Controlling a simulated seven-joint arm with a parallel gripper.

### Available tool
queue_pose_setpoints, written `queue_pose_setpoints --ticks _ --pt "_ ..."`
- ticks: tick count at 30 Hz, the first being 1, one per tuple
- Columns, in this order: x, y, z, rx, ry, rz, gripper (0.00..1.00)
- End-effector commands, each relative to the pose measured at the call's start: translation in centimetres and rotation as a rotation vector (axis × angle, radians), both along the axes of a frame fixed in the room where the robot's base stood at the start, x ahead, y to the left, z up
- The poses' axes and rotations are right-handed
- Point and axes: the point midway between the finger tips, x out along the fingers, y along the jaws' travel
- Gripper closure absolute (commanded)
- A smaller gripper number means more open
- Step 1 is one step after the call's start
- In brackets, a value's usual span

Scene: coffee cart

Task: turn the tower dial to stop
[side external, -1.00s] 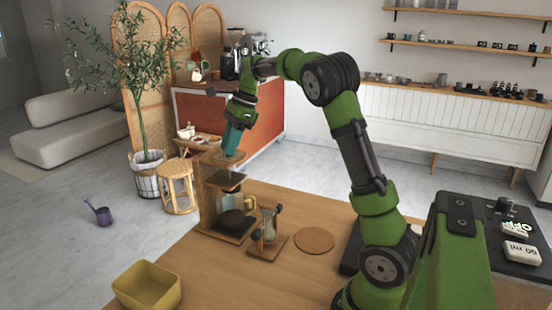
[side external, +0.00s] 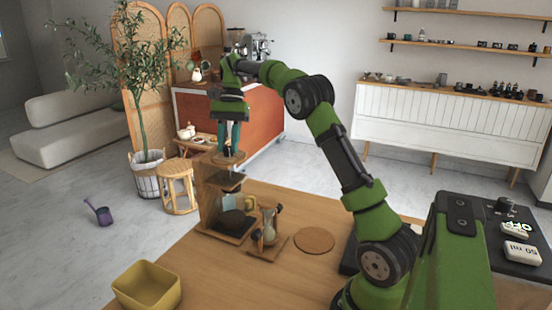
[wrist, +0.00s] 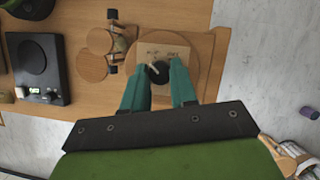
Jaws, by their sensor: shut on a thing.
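The wooden drip tower (side external: 208,200) stands at the table's far edge. My gripper (side external: 229,151) points straight down at its round top. In the wrist view, the tower dial (wrist: 158,74) is a dark round knob with a pale pointer toward the upper left. It sits on a light square plate (wrist: 178,50) with small marks, too small to read. My gripper (wrist: 159,68) has one teal finger on each side of the dial and is shut on it. The fingers hide part of the dial's sides.
A glass vessel on a small wooden stand (side external: 264,253) is close to the tower. A round wooden mat (side external: 314,240) lies beside it. A yellow bin (side external: 147,287) stands front left. A dark scale (wrist: 35,68) shows in the wrist view. Open table lies between bin and mat.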

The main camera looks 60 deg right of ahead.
Motion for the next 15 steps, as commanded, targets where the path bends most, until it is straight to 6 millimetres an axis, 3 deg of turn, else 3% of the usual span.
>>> queue_pose_setpoints --ticks 15 --pt "0.33 0.09 0.12 -0.005 -0.003 0.468 1.00"
